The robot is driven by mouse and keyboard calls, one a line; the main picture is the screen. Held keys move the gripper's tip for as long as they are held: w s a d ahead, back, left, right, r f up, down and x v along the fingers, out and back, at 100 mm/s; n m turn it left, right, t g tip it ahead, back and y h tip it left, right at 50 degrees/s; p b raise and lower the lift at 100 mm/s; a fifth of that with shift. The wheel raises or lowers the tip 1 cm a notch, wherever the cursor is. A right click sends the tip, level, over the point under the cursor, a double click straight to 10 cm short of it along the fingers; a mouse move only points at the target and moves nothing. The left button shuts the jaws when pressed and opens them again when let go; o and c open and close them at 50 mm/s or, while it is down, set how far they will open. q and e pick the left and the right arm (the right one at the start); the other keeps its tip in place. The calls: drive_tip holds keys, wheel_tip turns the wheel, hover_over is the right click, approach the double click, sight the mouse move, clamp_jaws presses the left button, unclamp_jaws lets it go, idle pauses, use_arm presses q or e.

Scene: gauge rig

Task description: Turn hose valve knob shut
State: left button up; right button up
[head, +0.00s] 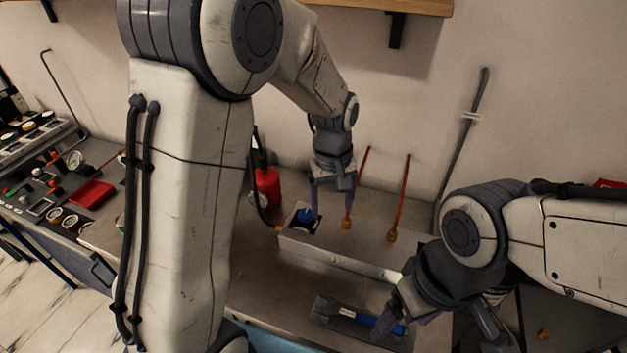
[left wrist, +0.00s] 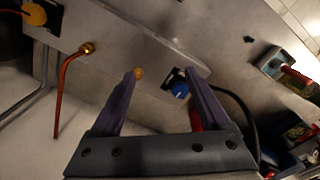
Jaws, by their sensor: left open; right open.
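The blue valve knob (head: 305,214) sits in a dark recess at the left end of the long grey rig box (head: 340,255). My left gripper (head: 332,213) is open and points down above the box, just right of the knob. In the left wrist view the knob (left wrist: 180,90) shows between the open fingers, close beside the right finger; whether they touch I cannot tell. My right gripper (head: 407,325) is open, low at the front right over the bench, near a blue-handled tool (head: 360,317). Its fingers are partly hidden.
Orange pipes with brass fittings (head: 392,235) rise from the box, one close to my left gripper. A red cylinder (head: 267,187) and a black hose stand left of the box. A red tray (head: 92,193) and small parts lie far left.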

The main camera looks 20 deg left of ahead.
sight(305, 213)
use_arm(q)
drive_tip(key=w+a+f+n+p, duration=0.1)
drive_tip(key=w+a+n+p, duration=0.2)
drive_tip(key=w+a+n, duration=0.45)
drive_tip(key=shift+m, duration=0.95)
drive_tip(key=f+p, duration=0.1)
drive_tip(key=f, duration=0.6)
drive_tip(key=s+a+f+p, duration=0.1)
drive_tip(key=f, duration=0.2)
drive_tip(key=shift+s+f+p, duration=0.1)
drive_tip(key=shift+f+p, duration=0.2)
drive_tip(key=shift+p, duration=0.05)
use_arm(e)
wheel_tip(305, 213, up, 8)
drive_tip(key=shift+f, duration=0.25)
drive_tip(key=shift+a, duration=0.1)
use_arm(q)
clamp_jaws()
